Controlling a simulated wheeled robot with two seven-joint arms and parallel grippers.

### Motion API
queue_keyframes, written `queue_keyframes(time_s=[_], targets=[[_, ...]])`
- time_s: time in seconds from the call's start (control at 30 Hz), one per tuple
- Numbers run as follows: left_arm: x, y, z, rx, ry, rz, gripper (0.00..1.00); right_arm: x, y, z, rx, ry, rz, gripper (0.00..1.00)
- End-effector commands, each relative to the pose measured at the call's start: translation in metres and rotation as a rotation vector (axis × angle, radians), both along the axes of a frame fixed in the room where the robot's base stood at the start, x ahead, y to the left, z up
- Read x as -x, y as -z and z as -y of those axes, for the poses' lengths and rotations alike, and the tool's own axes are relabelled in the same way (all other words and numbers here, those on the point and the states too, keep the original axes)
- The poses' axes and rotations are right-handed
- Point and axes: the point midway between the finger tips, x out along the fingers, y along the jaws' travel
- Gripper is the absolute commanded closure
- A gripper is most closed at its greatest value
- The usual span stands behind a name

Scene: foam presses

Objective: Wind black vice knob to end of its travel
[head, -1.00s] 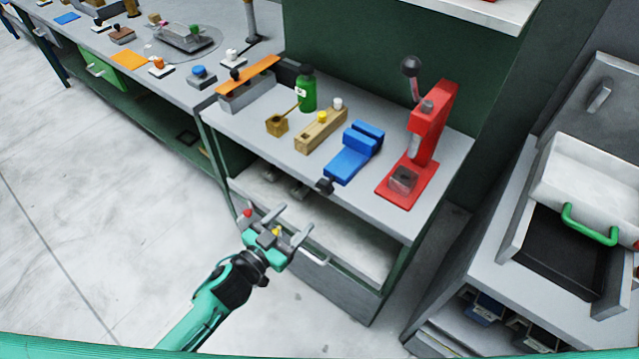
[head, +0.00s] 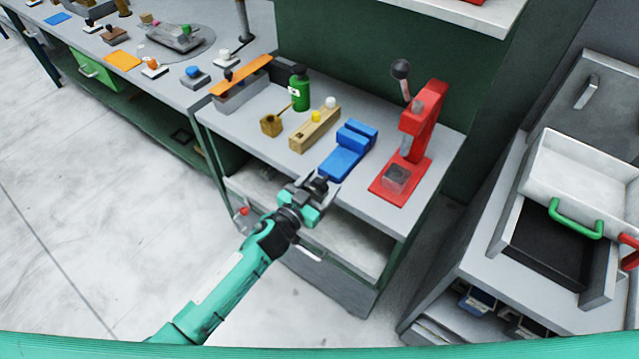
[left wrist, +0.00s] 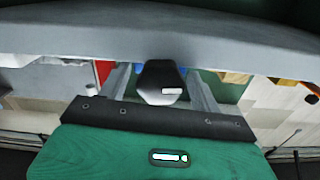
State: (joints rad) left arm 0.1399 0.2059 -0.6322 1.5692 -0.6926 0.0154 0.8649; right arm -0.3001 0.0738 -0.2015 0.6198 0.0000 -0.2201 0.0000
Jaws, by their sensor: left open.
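The blue vice (head: 347,152) sits on the grey bench near its front edge. Its black knob (head: 318,184) sticks out past the front edge, towards my left gripper (head: 312,189). In the left wrist view the black knob (left wrist: 161,82) stands between the two fingers of my open left gripper (left wrist: 161,90), with a gap on each side. A pale mark shows on the knob's face. The knob is partly hidden by the gripper in the head view. My right gripper is not in view.
A red press (head: 408,150) stands right of the vice. A wooden block (head: 314,132) with yellow and white knobs and a green bottle (head: 299,90) stand to its left. The bench's front edge (left wrist: 60,46) lies close to the fingers.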

Motion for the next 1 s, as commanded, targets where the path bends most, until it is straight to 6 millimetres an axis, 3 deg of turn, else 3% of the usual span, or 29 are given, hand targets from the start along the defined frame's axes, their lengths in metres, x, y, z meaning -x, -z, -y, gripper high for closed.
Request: queue_keyframes(time_s=[0.1, 0.33, 1.0], targets=[[0.0001, 0.0001, -0.0002, 0.0, 0.0, 0.0, 0.35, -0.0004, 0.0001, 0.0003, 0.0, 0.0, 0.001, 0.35], [0.0003, 0.0002, -0.0003, 0.0, 0.0, 0.0, 0.79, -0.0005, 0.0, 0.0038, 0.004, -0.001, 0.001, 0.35], [0.0007, 0.0005, -0.0001, -0.112, 0.0, 0.08, 0.79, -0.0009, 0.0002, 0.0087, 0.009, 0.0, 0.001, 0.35]])
